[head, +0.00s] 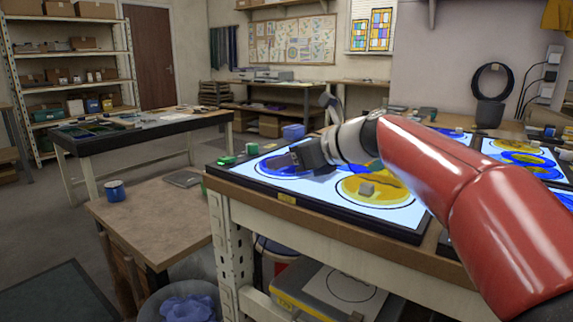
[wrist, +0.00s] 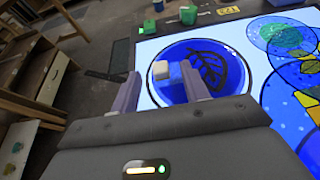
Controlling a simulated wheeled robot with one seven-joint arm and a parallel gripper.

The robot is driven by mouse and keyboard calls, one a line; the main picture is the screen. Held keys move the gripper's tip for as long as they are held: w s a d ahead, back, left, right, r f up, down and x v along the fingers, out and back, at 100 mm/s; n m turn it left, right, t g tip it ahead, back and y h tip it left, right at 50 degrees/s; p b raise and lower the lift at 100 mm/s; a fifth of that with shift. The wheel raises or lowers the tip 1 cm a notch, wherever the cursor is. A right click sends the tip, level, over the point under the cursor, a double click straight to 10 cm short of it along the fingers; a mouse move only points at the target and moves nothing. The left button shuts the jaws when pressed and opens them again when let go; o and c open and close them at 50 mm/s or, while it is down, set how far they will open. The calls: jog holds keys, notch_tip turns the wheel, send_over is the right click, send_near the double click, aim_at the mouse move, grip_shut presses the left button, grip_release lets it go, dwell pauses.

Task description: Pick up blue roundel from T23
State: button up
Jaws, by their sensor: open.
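The blue roundel (wrist: 210,68) lies on a lit white panel in the wrist view. It has a dark leaf drawing and a small pale block (wrist: 160,71) on its near left part. In the head view, the roundel (head: 268,168) is partly hidden by my gripper (head: 300,158). My gripper (wrist: 158,85) is open and empty, with its two fingers apart on either side of the pale block. I cannot tell whether they touch the roundel. A yellow tag (wrist: 228,11) reading T23 upside down is on the panel's dark frame.
A yellow and blue roundel (head: 372,188) with a grey block lies to the right on the same panel. A lower wooden table (head: 150,215) with a blue mug (head: 115,190) is at left.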

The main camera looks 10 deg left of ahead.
jog(key=shift+x, duration=1.25)
grip_shut()
jog(key=shift+r, duration=0.15)
